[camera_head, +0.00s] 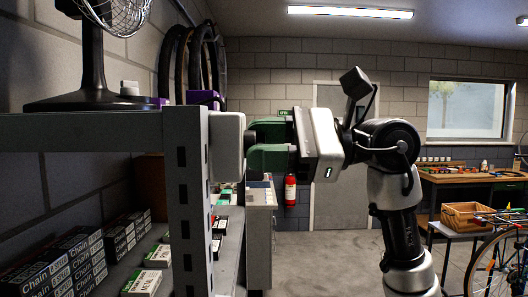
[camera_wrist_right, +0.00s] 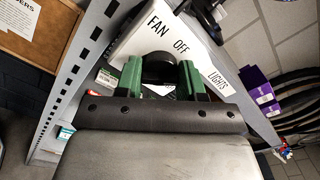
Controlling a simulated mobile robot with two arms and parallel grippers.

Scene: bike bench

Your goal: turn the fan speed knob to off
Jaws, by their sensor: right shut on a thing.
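The fan speed knob (camera_wrist_right: 158,68) is a round black knob on a white control panel (camera_wrist_right: 140,38) lettered FAN, OFF and LIGHTS. In the head view the panel (camera_head: 228,147) is seen edge-on, fixed at the front post of the shelf. My right gripper (camera_wrist_right: 160,74) has its green fingers on both sides of the knob and is shut on it. In the head view the right gripper (camera_head: 258,146) reaches the panel from the right. The knob's pointer mark is hidden, so its setting cannot be read. The fan (camera_head: 92,65) stands on the shelf top; my left gripper is out of view.
The grey metal shelf (camera_head: 185,200) holds several chain boxes (camera_head: 75,262) at lower left. Bike tyres (camera_head: 195,60) hang behind it. A red fire extinguisher (camera_head: 290,189), a workbench (camera_head: 460,178) and a bicycle (camera_head: 500,265) are farther off. The floor between is clear.

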